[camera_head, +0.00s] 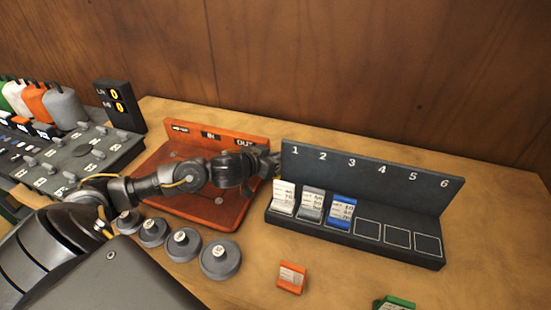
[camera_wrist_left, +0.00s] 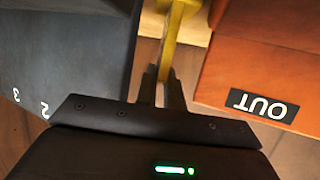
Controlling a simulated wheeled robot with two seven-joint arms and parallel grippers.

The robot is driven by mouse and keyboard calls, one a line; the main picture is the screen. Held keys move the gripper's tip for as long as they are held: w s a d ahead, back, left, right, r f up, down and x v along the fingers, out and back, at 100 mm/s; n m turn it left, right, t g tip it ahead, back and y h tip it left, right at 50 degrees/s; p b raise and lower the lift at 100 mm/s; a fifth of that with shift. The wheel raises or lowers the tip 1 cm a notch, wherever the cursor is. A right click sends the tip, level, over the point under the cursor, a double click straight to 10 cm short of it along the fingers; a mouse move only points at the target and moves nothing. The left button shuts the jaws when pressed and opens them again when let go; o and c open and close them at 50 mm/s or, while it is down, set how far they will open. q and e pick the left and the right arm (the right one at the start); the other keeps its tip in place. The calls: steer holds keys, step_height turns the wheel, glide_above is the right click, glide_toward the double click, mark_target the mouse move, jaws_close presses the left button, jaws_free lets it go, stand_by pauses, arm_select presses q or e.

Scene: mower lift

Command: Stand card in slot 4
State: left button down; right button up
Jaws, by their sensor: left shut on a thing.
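A dark rack (camera_head: 372,170) numbered 1 to 6 stands on the table. A white card (camera_head: 284,198) is in slot 1, a grey card (camera_head: 311,205) in slot 2 and a blue card (camera_head: 341,212) in slot 3. Slot 4 (camera_head: 367,230) is empty, as are 5 and 6. My left gripper (camera_wrist_left: 162,85) is shut on a yellow piece (camera_wrist_left: 168,50), between rack and orange tray. My right gripper is out of view.
The orange tray (camera_head: 226,219) with IN and OUT labels is left of the rack. Several round grey weights (camera_head: 220,260) lie in front of it. A dark panel (camera_head: 80,155) and a small display (camera_head: 120,107) are at left. Table right of the orange card is mostly clear.

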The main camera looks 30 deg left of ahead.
arm_select(q)
steer(key=shift+f, duration=0.15)
steer(key=c, duration=1.8)
jaws_free()
steer(key=shift+r, duration=0.3)
steer(key=b+v, duration=0.1)
steer(key=v, duration=1.1)
steer(key=shift+f, duration=0.25)
steer(key=shift+o, duration=0.3)
steer(key=shift+r, duration=0.15)
